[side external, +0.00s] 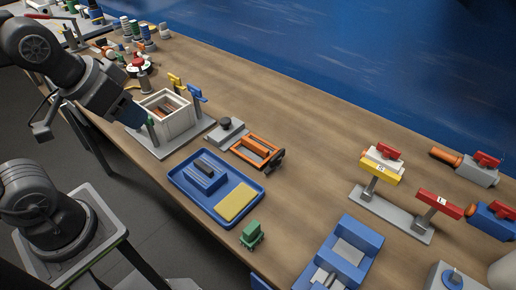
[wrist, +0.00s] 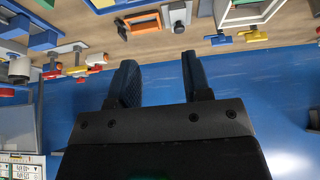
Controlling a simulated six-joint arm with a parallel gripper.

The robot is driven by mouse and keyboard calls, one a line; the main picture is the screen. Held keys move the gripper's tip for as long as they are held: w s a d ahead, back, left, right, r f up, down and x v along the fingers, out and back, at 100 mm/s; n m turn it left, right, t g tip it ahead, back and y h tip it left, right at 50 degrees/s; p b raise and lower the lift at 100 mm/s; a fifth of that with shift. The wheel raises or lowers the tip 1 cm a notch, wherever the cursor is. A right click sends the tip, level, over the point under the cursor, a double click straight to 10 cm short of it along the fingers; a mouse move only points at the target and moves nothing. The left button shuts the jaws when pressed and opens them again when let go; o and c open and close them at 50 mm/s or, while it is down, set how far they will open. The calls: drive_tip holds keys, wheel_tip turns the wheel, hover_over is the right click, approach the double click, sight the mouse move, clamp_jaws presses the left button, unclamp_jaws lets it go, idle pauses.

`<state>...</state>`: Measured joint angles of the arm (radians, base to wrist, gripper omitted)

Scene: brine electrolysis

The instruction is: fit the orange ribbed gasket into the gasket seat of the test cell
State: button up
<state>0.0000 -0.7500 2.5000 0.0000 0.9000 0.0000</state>
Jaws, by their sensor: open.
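The orange gasket (side external: 237,151) appears as a rectangular frame lying on the table, right of the white box-shaped test cell (side external: 183,127). An orange bar lies across the frame's opening, and a dark piece sits at its right end. The gasket also shows at the top of the wrist view (wrist: 147,17), where its ribs are too small to make out. The cell is open-topped on a grey plate, with orange-brown and dark parts inside; its seat is not clear. My gripper (wrist: 158,72) is open and empty, its fingers apart. In the side view my gripper (side external: 136,116) is at the cell's left side, away from the gasket.
A grey block with a knob (side external: 227,131) stands between cell and gasket. A blue tray (side external: 247,213) with a blue block and yellow pad lies in front. Yellow and blue clamps (side external: 195,92) stand behind the cell. The table behind the gasket is clear.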

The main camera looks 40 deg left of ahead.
drive_tip(key=m+g+y, duration=0.5)
drive_tip(key=m+g, duration=0.1)
drive_tip(key=m, duration=1.2)
hover_over(258, 145)
drive_tip(key=d, duration=0.2)
wheel_tip(258, 145, down, 17)
drive_tip(key=shift+s+a, duration=0.1)
drive_tip(key=shift+a, duration=0.05)
drive_tip(key=shift+h, duration=0.3)
drive_tip(key=shift+x, duration=2.65)
drive_tip(key=shift+f, duration=0.1)
